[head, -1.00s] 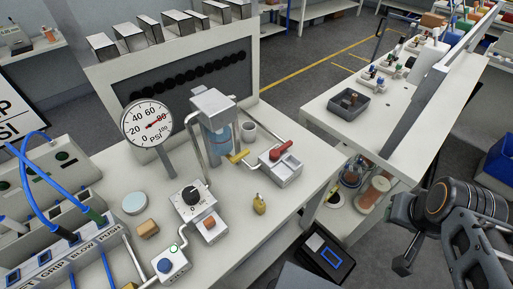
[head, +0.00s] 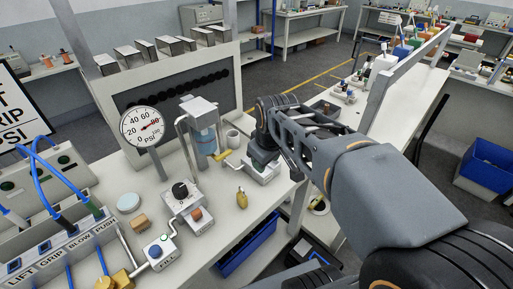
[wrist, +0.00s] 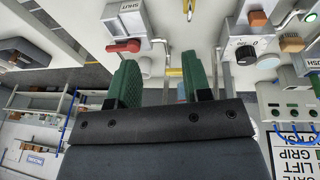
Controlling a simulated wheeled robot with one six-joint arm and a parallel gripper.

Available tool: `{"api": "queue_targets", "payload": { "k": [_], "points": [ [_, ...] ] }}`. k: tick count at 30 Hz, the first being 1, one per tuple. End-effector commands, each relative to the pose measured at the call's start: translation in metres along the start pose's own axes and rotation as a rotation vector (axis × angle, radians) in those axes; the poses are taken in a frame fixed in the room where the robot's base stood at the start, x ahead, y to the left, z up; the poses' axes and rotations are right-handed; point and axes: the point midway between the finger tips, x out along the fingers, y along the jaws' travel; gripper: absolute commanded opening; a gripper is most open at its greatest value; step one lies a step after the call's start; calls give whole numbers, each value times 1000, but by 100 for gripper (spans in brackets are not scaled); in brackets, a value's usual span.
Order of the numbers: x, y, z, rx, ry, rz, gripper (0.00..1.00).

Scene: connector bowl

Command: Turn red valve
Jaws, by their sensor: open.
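The red valve handle (wrist: 122,46) shows in the wrist view, beside a white block marked SHUT (wrist: 128,14). It lies just beyond the tip of the left green finger, not between the fingers. In the head view my arm hides the handle, and only part of its white block (head: 262,174) shows. My gripper (wrist: 160,72) is open and empty, with both green fingers spread. In the head view my gripper (head: 262,158) is over the valve block at the bench's right side. Contact with the handle cannot be told.
A PSI gauge (head: 142,127) stands left of a steel-framed blue cylinder (head: 204,138). A grey cup (head: 232,138) is close to my gripper. A black dial (head: 180,190), a yellow fitting (head: 242,198) and a FILL button box (head: 159,252) sit on the bench. Its front middle has free room.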

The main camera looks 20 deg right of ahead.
Motion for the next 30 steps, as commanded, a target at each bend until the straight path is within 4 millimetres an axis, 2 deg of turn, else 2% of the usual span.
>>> {"api": "queue_targets", "payload": {
  "k": [1,6,12,18,21,26,30],
  "points": [
    [0,18,-21,-114,-28,-11,45],
    [13,74,-79,-555,-92,-73,45],
    [47,128,-123,-1003,-121,-168,45],
    [79,162,-140,-1296,-116,-244,45],
    [89,171,-144,-1381,-110,-266,45],
    [103,176,-144,-1441,-105,-284,45],
    [124,173,-138,-1449,-104,-287,45]
  ]
}}
